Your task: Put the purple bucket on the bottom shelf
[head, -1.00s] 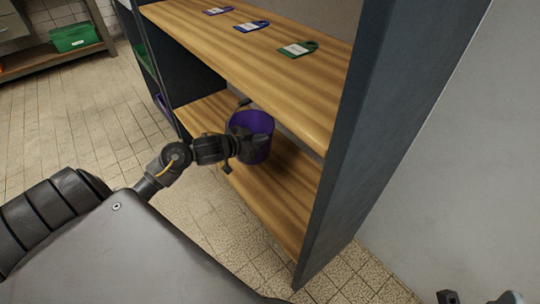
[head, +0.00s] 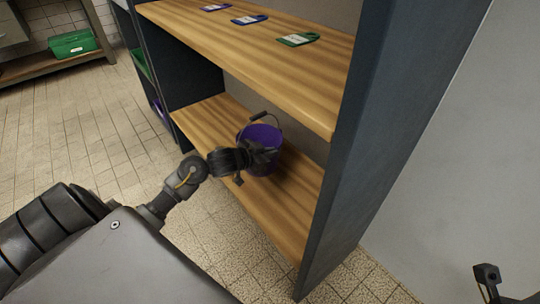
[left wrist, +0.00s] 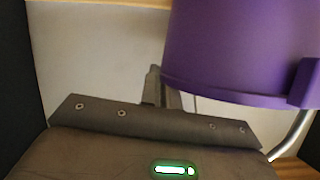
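The purple bucket (head: 262,134) is upright inside the shelf unit, over the bottom shelf (head: 207,118). Its handle arches above the rim. Whether its base rests on the board is hidden by my gripper. My left gripper (head: 266,154) reaches in from the left and overlaps the bucket's near side. In the left wrist view the bucket (left wrist: 240,50) fills the upper right, close to the camera, and covers part of the fingers (left wrist: 165,92). I cannot tell whether they grip it. Part of my right gripper (head: 488,274) shows at the lower right, away from the shelves.
The upper shelf (head: 255,55) overhangs the bottom one and holds several coloured tags. A dark side panel (head: 365,130) bounds the unit on the right. A green box (head: 72,43) sits on another shelf at far left. Bare board lies on both sides of the bucket.

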